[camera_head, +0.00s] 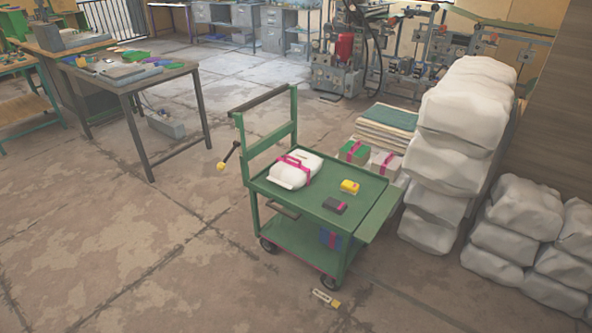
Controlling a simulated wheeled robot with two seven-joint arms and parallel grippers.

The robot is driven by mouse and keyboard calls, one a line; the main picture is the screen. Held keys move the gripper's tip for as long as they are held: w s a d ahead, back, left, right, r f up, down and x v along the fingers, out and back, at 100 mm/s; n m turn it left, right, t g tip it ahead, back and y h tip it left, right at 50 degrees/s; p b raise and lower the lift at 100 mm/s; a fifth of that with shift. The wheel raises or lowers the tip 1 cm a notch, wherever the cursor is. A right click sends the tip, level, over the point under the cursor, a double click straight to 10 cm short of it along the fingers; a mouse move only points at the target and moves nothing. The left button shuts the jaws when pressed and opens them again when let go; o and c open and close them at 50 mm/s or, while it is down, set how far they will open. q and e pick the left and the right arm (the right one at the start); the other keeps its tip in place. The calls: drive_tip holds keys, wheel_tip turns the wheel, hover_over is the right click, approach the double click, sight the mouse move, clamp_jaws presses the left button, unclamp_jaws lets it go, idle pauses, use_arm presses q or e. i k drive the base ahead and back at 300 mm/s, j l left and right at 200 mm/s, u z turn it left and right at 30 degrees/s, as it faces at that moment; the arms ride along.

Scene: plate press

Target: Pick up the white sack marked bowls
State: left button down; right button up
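A white sack (296,168) with a magenta strap lies on the top tray of a green cart (275,193), at the tray's left end. No marking can be read on it at this size, so I cannot tell whether it is the one marked bowls. More white sacks without straps stand in a tall stack (455,150) and in a lower stack (515,230) on the right; no lettering can be read on them either. Neither of my grippers shows in the head view.
A yellow item (349,186) and a dark item (334,205) with a pink band share the cart's tray. A small labelled object (325,298) lies on the floor by the cart's front wheel. Banded boxes (354,152) stand behind. Floor left of the cart is clear.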

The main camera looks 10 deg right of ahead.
sight(297, 168)
drive_tip(key=i+z, duration=0.15)
drive_tip(key=z, duration=0.6)
drive_tip(key=i+j+z, duration=0.3)
drive_tip(key=i, duration=0.35)
drive_tip(key=i+j+z, duration=0.3)
drive_tip(key=i+j, duration=0.3)
drive_tip(key=j, duration=0.1)
